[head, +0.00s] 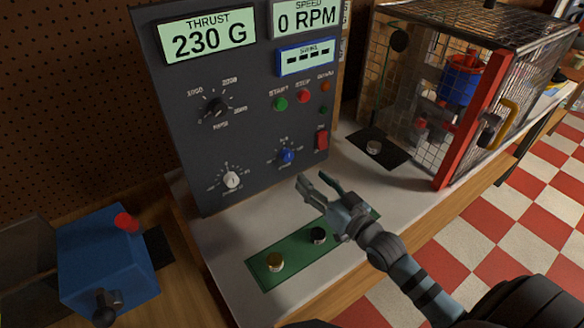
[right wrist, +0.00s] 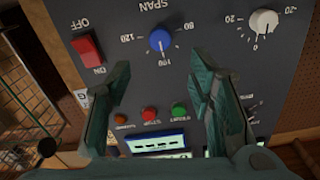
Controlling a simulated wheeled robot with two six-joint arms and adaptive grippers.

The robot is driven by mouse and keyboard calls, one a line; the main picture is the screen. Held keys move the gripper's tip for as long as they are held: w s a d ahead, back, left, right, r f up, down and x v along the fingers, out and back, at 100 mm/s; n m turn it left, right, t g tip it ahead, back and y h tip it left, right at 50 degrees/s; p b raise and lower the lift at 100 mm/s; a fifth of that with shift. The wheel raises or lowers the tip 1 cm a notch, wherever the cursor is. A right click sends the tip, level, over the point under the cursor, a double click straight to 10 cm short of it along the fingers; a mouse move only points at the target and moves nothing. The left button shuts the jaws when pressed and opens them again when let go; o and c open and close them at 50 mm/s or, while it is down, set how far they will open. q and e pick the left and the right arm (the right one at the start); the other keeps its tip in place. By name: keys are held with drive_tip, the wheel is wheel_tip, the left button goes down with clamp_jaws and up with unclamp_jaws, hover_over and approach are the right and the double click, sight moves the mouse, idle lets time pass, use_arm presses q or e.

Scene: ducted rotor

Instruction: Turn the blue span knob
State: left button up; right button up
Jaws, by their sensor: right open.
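The blue span knob (head: 287,155) is on the lower right of the dark control panel (head: 185,140). In the right wrist view, which is upside down, the knob (right wrist: 161,40) shows beyond the fingertips, with its white mark near 100 on a scale from 80 to 120. My right gripper (head: 316,181) is open and empty, in front of and below the knob. In the right wrist view its two fingers (right wrist: 160,72) are spread apart, and the knob lies between their lines without contact. The span display (head: 305,57) shows dashes. My left gripper is not in view.
A white knob (head: 231,180) and red switch (head: 321,140) flank the blue knob. Thrust reads 230 G (head: 209,36); speed reads 0 RPM (head: 306,18). A green tray (head: 295,262) holds two weights. A wire cage (head: 430,75) stands right, a blue box (head: 105,262) left.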

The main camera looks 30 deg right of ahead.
sight(289, 158)
drive_tip(key=w+b, duration=0.2)
drive_tip(key=w, duration=0.1)
drive_tip(key=w+a+b, duration=0.1)
drive_tip(key=w+b, duration=0.2)
drive_tip(key=w+f+b, duration=0.1)
drive_tip(key=w+b, duration=0.1)
drive_tip(key=w, duration=0.2)
drive_tip(key=shift+a, duration=0.15)
drive_tip(key=shift+w+a+r+b, duration=0.1)
drive_tip(key=shift+w+r+b, duration=0.1)
drive_tip(key=shift+r+b, duration=0.1)
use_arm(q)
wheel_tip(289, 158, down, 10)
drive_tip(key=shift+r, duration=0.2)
use_arm(e)
drive_tip(key=shift+s, duration=0.1)
drive_tip(key=shift+c, duration=0.3)
clamp_jaws()
